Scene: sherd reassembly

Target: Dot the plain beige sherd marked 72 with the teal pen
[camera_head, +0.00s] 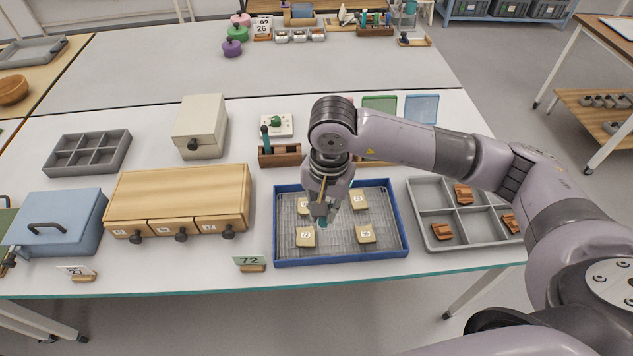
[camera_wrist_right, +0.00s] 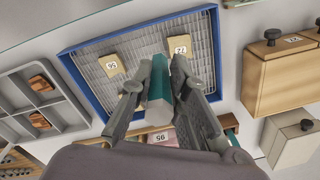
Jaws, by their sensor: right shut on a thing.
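The plain beige sherd marked 72 (camera_head: 305,238) lies at the front left of a blue-rimmed tray with a wire mesh (camera_head: 340,260). It also shows in the right wrist view (camera_wrist_right: 182,50), its label facing up. My right gripper (camera_head: 324,209) is over the tray, shut on the teal pen (camera_wrist_right: 158,92). The pen's teal lower part (camera_head: 323,222) shows below the fingers in the head view, above and right of sherd 72 in the picture. Whether it touches anything is hard to tell. My left gripper is not in view.
Other beige sherds (camera_head: 366,234) share the tray; the front right one reads 56 in the wrist view (camera_wrist_right: 112,65). A card reading 72 (camera_head: 250,262) stands left of the tray. A grey compartment tray (camera_head: 428,184) with orange-brown pieces is right, a wooden drawer box (camera_head: 180,190) left.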

